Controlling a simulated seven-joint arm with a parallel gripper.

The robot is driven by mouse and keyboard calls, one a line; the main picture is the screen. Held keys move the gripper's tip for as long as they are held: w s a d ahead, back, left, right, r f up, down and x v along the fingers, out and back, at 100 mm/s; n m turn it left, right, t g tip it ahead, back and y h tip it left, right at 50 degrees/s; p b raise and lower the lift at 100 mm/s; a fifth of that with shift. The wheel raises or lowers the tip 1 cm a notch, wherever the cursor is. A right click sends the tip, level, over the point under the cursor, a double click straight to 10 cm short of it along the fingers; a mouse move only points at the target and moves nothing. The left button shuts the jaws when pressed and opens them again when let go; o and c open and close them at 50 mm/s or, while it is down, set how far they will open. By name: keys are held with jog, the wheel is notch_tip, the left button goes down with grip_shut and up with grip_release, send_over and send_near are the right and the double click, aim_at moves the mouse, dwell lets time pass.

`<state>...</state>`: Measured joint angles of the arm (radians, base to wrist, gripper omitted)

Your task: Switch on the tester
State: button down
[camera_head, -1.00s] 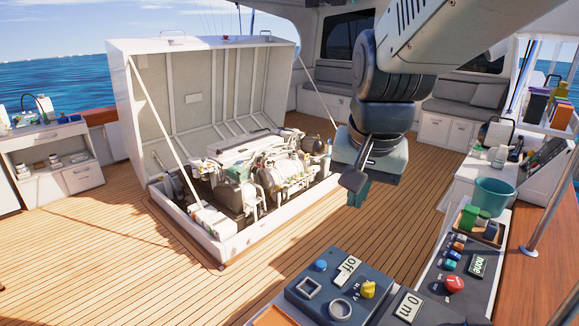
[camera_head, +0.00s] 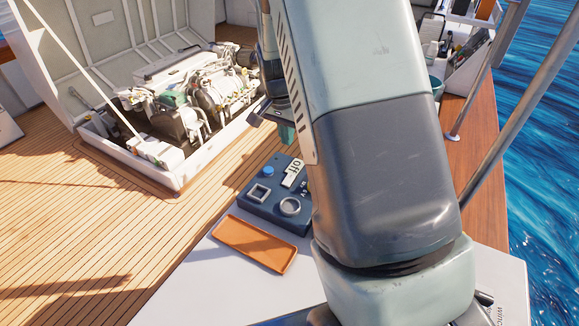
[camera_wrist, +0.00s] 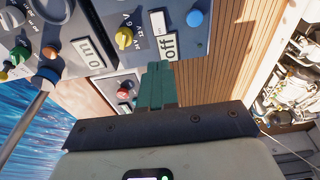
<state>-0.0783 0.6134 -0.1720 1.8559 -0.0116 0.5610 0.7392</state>
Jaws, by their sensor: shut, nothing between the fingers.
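My arm hides the box's right side.
An orange tray (camera_head: 254,262) lies in front of the box. The open engine hatch (camera_head: 130,160) is at left.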

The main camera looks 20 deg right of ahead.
aim_at(291, 176)
jog(key=shift+f, duration=0.1)
jog(key=f, duration=0.4)
jog(key=w+d+f, duration=0.1)
jog(key=f, duration=0.8)
jog(key=shift+w+d+f, duration=0.25)
jog(key=shift+d+f, duration=0.05)
jog(key=shift+f, duration=0.05)
jog(key=shift+w+d+f, duration=0.1)
jog(key=shift+d+f, duration=0.1)
jog(key=shift+a, duration=0.15)
jog(key=shift+s+a+r, duration=0.2)
jog(key=shift+s+a, duration=0.35)
jog(key=shift+s, duration=0.1)
